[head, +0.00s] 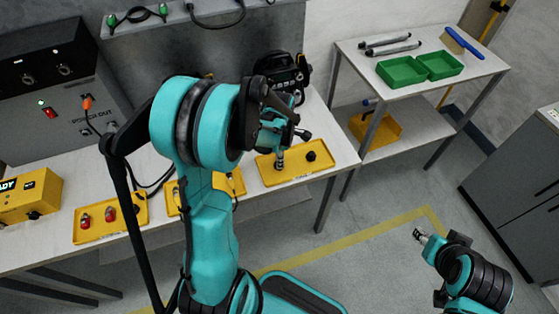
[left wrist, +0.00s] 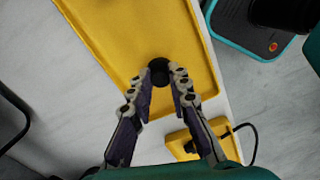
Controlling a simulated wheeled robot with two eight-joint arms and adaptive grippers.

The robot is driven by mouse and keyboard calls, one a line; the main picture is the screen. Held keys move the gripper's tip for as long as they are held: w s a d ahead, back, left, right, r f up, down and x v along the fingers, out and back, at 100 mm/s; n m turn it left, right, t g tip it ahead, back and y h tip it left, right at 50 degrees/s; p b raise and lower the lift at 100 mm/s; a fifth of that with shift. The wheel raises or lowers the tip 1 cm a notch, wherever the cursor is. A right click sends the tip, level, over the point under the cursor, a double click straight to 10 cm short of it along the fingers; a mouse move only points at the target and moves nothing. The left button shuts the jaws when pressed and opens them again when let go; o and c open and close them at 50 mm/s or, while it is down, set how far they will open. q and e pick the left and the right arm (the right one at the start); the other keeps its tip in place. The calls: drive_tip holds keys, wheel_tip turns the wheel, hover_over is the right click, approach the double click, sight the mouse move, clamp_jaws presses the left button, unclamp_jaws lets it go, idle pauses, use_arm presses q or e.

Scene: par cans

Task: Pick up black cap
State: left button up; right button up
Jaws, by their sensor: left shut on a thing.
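My left gripper (head: 280,160) points down at the right-hand yellow tray (head: 325,168) on the workbench. In the left wrist view its fingers (left wrist: 157,82) are closed around a round black cap (left wrist: 159,66), with the yellow tray (left wrist: 125,30) behind it. The cap seems at or just above the tray; I cannot tell if it touches.
Other yellow trays (head: 90,230) lie left along the bench (head: 45,248), one with red parts (head: 110,213). A black device (head: 280,72) stands behind my left gripper. A side table (head: 345,60) with green bins (head: 400,72) stands right. The floor between is open.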

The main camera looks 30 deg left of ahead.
use_arm(q)
drive_tip(key=r, duration=0.1)
drive_tip(key=r+p, duration=0.1)
drive_tip(key=r, duration=0.1)
drive_tip(key=r+p, duration=0.1)
drive_tip(key=shift+s+d+r, duration=0.2)
drive_tip(key=shift+d, duration=0.15)
drive_tip(key=s+d+r+p, duration=0.3)
drive_tip(key=s+d+r, duration=0.2)
drive_tip(key=d, duration=0.4)
drive_tip(key=shift+d+r, duration=0.4)
drive_tip(key=shift+r, duration=0.1)
